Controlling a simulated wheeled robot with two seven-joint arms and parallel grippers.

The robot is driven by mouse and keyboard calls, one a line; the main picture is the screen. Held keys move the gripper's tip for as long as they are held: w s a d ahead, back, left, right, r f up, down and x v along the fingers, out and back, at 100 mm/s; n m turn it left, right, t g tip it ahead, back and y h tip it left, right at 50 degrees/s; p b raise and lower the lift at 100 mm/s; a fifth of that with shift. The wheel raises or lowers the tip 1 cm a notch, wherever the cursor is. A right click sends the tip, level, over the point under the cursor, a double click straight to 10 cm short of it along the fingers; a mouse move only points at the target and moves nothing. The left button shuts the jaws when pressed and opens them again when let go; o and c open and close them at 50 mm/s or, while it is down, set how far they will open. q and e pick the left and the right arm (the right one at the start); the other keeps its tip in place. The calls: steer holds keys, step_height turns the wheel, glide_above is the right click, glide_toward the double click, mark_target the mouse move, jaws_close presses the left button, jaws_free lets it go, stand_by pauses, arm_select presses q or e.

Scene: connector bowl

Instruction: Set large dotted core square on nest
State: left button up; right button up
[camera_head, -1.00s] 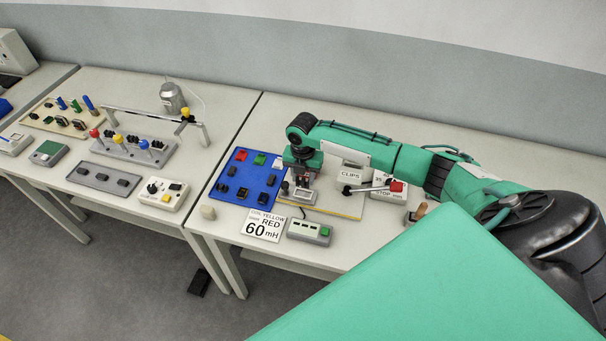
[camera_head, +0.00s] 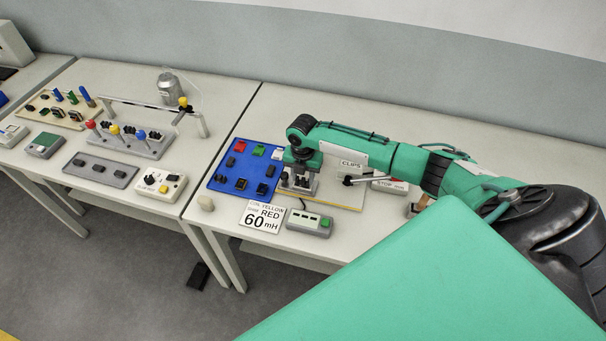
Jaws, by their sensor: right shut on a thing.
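My right gripper (camera_head: 299,181) points down at the left end of the pale board (camera_head: 335,197), beside the blue tray (camera_head: 216,182). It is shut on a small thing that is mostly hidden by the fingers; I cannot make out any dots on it. A small grey fixture sits under the gripper, and I cannot tell whether the held thing touches it. The nest is not clearly seen; the gripper covers that spot. The blue tray holds several dark blocks and a red (camera_head: 240,145), a green (camera_head: 259,150) and a white piece. My left gripper is not in view.
A label card reading 60 mH (camera_head: 262,217) and a grey box with a green button (camera_head: 310,222) lie in front of the board. A lever (camera_head: 357,180) and a CLIPS label stand right of the gripper. Another table with fixtures is at the left.

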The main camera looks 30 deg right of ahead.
steer(key=o, duration=1.1)
steer(key=shift+c, duration=0.2)
